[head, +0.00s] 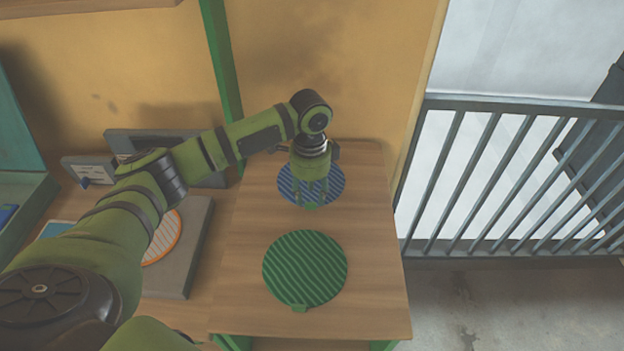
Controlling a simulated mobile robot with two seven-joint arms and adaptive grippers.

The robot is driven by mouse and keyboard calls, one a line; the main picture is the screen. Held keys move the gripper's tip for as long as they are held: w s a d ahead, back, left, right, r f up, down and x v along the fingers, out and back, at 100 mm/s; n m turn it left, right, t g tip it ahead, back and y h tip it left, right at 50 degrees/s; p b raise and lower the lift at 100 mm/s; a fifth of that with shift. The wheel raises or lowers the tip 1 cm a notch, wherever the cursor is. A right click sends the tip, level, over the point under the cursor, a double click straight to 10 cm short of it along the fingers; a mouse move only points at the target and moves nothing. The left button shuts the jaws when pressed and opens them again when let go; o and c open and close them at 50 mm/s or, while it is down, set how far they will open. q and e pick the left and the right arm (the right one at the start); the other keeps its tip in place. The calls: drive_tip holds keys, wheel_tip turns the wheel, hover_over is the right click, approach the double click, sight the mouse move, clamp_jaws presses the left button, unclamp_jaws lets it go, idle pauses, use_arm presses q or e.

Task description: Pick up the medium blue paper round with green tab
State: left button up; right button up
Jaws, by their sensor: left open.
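The blue striped paper round (334,186) lies on the wooden table toward its back. Its small green tab (310,206) shows at its near edge. My left gripper (311,200) points down over the blue round, close above the tab. Its fingers are open, and part of the round is hidden behind them. Whether the fingertips touch the round I cannot tell. My right gripper is not in view.
A green striped round (305,268) lies nearer on the same wooden table (375,290). A grey press base with an orange-rimmed round (163,238) is at the left, partly behind my arm. A metal railing (510,180) stands at the right.

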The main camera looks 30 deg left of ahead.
sight(310, 204)
use_arm(q)
wheel_tip(310, 204, down, 3)
drive_tip(key=shift+a+f+p, duration=0.1)
drive_tip(key=shift+f+p, duration=0.1)
drive_tip(key=shift+p, duration=0.25)
drive_tip(key=shift+w+f, duration=0.1)
drive_tip(key=shift+f, duration=0.2)
clamp_jaws()
drive_tip(key=shift+r, duration=0.1)
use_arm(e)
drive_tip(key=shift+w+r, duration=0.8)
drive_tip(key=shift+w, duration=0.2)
